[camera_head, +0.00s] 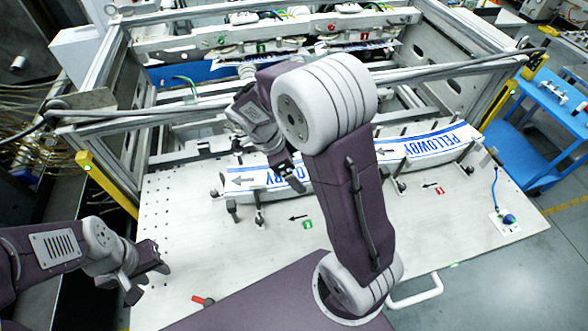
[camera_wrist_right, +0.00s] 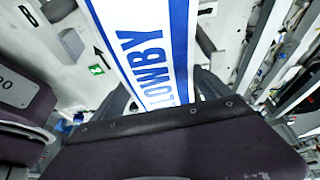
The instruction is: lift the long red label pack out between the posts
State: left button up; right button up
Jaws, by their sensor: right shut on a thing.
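No red label pack shows. A long white pack with blue stripes, blue lettering and an arrow (camera_head: 262,179) lies on the left of the pale table, partly hidden by my right arm. A second blue-and-white pack (camera_head: 430,145) lies to the right among short posts. Posts (camera_head: 258,216) stand at the left pack's near side. My left gripper (camera_head: 150,277) is open and empty over the table's left edge, far from the packs.
A metal frame with crossbars (camera_head: 170,108) stands behind the packs. A green marker (camera_head: 308,225) and a red marker (camera_head: 440,191) are on the table. A blue knob with a cable (camera_head: 508,218) sits at the right.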

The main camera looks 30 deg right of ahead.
notch_tip(320, 180, up, 13)
jog(key=p, duration=0.7)
dwell(1.1)
jog(key=shift+f, duration=0.1)
dwell(0.4)
